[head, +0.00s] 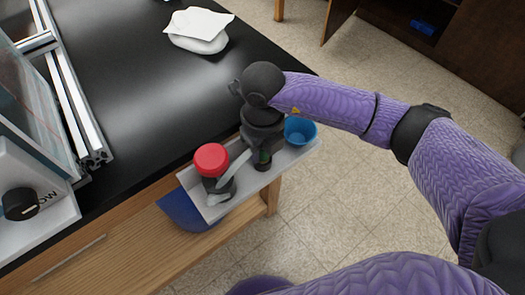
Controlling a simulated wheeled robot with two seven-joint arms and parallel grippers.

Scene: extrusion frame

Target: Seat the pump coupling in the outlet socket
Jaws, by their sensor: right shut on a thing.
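My right gripper (254,152) reaches in from the right and points down over a narrow light-grey tray at the table's front edge. I cannot make out the outlet socket. An aluminium extrusion frame (68,105) with clear panels stands at the left. My left gripper is not in view.
The light-grey tray (215,212) holds a red-capped jar (212,161) left of the gripper and a blue cup (300,131) right of it. A white cloth stack (198,29) lies at the back of the black tabletop (140,75). A white box with a black knob (20,203) stands at left.

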